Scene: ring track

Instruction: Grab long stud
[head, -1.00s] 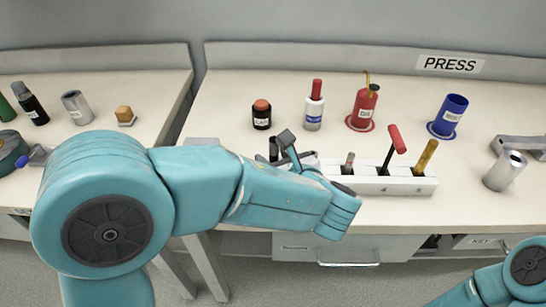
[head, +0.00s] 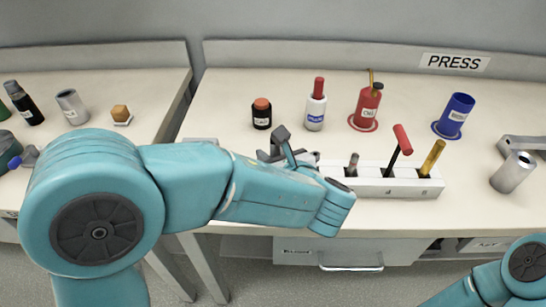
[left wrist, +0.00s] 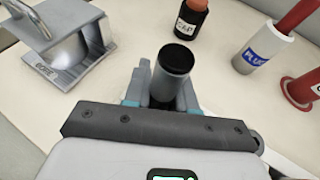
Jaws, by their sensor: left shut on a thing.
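My left gripper (left wrist: 165,88) is shut on a dark grey cylinder (left wrist: 173,62) with a black round end, which looks like the long stud. The cylinder stands up between the two fingers in the left wrist view. In the head view the left gripper (head: 283,150) is over the table at the left end of a white slotted block (head: 375,187), and my own arm hides most of the grip. The block holds a short grey stud (head: 353,164), a red-handled tool (head: 402,139) and a brass rod (head: 433,157). My right gripper is not in view.
Behind the block stand a black jar (head: 262,116), a white bottle with a red top (head: 316,108), a red oil can (head: 367,103) and a blue cup (head: 455,114). A grey metal stand (left wrist: 75,45) shows in the left wrist view. A grey cylinder (head: 512,172) stands at the right.

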